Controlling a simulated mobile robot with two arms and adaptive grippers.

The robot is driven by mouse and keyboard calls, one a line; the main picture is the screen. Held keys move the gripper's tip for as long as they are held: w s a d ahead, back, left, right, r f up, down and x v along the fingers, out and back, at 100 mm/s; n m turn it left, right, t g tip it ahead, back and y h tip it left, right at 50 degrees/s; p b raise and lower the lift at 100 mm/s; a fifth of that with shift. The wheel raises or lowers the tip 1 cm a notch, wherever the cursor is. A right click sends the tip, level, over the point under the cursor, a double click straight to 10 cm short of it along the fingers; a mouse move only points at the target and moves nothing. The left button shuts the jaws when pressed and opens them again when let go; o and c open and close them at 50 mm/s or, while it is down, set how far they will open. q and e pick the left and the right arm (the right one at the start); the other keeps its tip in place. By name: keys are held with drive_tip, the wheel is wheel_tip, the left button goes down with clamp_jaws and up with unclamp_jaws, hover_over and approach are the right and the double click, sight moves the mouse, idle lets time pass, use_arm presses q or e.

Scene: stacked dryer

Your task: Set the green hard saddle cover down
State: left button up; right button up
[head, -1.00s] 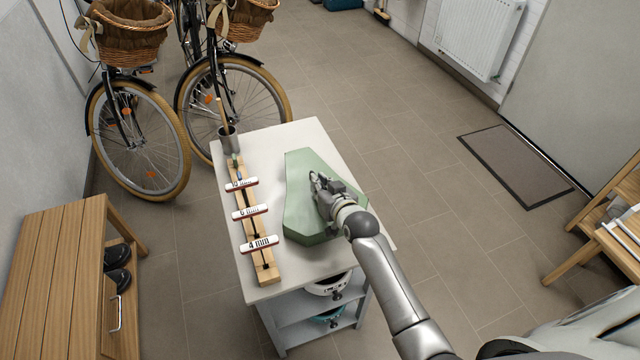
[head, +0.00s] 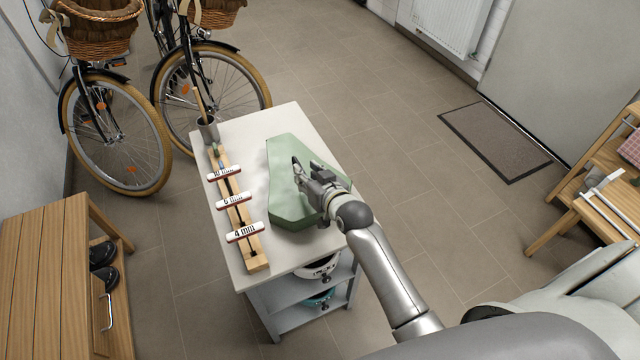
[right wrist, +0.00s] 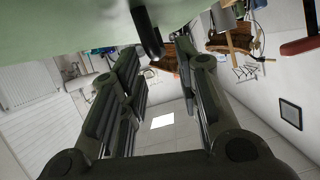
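The green hard saddle cover (head: 288,207) is a faceted shell lying on the white top of a small cart (head: 235,262), right of the wooden strip. My right gripper (head: 305,170) is over the cover's middle and hides part of it. In the right wrist view its fingers (right wrist: 158,58) are apart with nothing gripped between them. The cover's green surface (right wrist: 60,42) fills the top of that view, and a dark curved piece (right wrist: 148,35) like a handle shows just beyond the fingertips. My left gripper is not in view.
A wooden strip (head: 257,258) with size-labelled blocks runs along the cart's left side, with a metal cup (head: 208,130) at its far end. Bicycles stand behind left. A wooden bench (head: 45,270) is at left, a wooden shelf (head: 590,200) at right. Floor right of the cart is clear.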

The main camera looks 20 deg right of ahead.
drive_tip(key=v, duration=0.8)
drive_tip(key=shift+s+r, duration=0.1)
drive_tip(key=shift+s, duration=0.1)
